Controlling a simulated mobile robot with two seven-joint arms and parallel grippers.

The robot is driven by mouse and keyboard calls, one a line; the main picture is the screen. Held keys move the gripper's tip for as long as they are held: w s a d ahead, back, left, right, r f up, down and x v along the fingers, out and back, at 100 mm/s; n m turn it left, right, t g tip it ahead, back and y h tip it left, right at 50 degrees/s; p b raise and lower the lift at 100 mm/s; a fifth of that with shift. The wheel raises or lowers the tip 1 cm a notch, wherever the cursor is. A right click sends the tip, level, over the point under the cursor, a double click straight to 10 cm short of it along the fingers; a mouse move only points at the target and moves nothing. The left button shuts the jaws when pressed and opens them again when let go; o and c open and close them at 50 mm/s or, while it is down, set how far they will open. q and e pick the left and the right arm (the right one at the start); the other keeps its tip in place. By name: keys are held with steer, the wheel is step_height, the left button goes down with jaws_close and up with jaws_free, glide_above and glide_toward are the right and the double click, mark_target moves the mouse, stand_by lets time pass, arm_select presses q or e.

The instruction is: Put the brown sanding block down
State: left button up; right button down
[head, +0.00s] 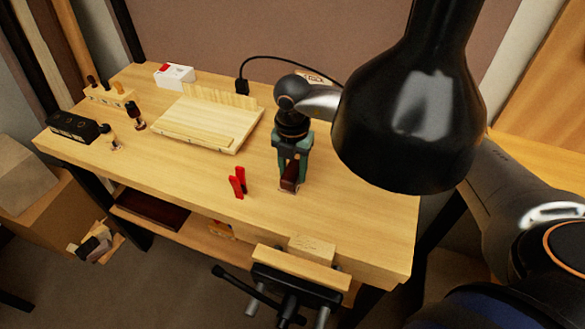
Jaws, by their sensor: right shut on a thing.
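The brown sanding block (290,175) is in the head view, right of the bench's middle. My right gripper (290,163) points down with its teal fingers shut on the block. The block is held low at the bench top (345,205); a pale patch shows under its lower edge, and I cannot tell whether the block touches the surface. The black lamp shade hides part of my right arm. My left gripper is not in view.
A vise (298,277) is at the front edge. A black lamp (410,110) hangs at the right. Bare bench lies around the block.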

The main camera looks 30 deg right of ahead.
mark_target(293, 170)
steer(key=shift+f, duration=0.15)
steer(key=shift+c, duration=2)
jaws_free()
step_height(293, 170, up, 12)
steer(key=shift+r+b, duration=0.25)
steer(key=shift+b, duration=0.1)
